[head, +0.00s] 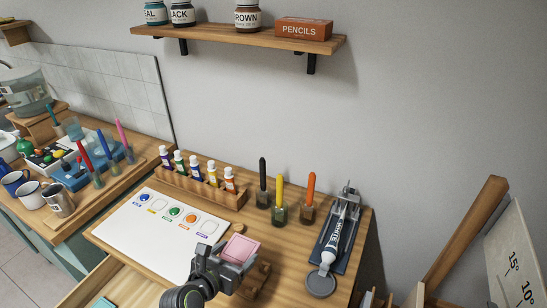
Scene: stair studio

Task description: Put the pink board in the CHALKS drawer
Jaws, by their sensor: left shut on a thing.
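The pink board (240,248) is a small flat piece with a paler rim, at the lower middle of the head view. My left gripper (228,258) is shut on it and holds it over the front part of the desk. An open wooden drawer (95,289) shows at the bottom left, below the desk's front edge. No CHALKS label can be read, so I cannot tell which drawer this is. The drawer's inside is mostly cut off by the frame and my arm. My right gripper is not in view.
A white paint sheet (155,237) lies left of the gripper, with a wooden rack of paint tubes (203,186) behind it. Several jars with coloured sticks (279,213) stand further right. A WHITE tube (333,240) lies on a dark stand at the desk's right end.

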